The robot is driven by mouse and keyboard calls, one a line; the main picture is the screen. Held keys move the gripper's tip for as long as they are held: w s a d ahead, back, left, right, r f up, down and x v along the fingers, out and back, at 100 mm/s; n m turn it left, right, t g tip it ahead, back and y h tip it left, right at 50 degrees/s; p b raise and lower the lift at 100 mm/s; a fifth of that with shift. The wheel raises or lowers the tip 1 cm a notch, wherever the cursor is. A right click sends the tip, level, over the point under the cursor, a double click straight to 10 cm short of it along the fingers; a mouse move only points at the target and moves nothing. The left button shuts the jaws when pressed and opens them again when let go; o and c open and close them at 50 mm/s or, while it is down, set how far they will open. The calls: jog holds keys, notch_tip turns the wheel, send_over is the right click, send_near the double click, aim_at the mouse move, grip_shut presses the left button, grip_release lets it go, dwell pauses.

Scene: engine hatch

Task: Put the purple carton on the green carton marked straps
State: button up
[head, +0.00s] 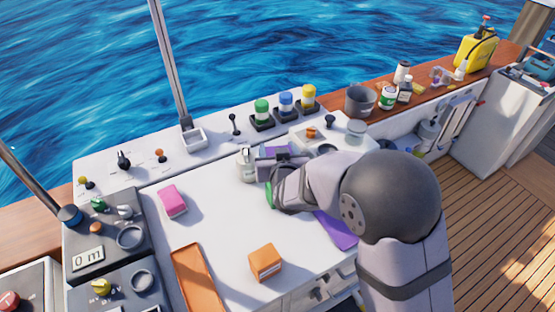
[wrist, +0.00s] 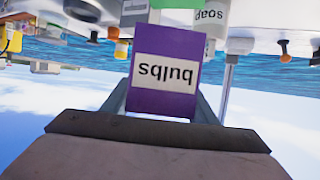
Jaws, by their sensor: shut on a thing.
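My gripper (head: 275,163) is shut on the purple carton (wrist: 163,98), held between the two fingers. Its white label reads "bulbs", upside down in the wrist view. In the head view only a strip of the purple carton (head: 280,150) shows past my gripper. A green thing, probably the green carton (wrist: 147,14), lies just beyond the purple carton's far edge in the wrist view. In the head view a green sliver (head: 268,195) shows beside my arm, which hides the rest. I cannot read a "straps" label or tell whether the cartons touch.
A white soap bottle (head: 246,165) stands close left of my gripper. A pink carton (head: 172,201), an orange carton (head: 265,262) and a flat orange panel (head: 195,280) are on the white top. A flat purple panel (head: 336,231) lies partly under my arm. The middle left is clear.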

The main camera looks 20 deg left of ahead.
jog(key=shift+f+p, duration=0.45)
jog(key=shift+f, duration=1.6)
jog(key=shift+f, duration=0.2)
jog(key=o, duration=1.1)
jog(key=shift+s+r, duration=0.1)
jog(key=shift+r, duration=0.15)
jog(key=b+v, duration=0.3)
jog(key=v, duration=0.9)
jog(key=shift+f, duration=0.1)
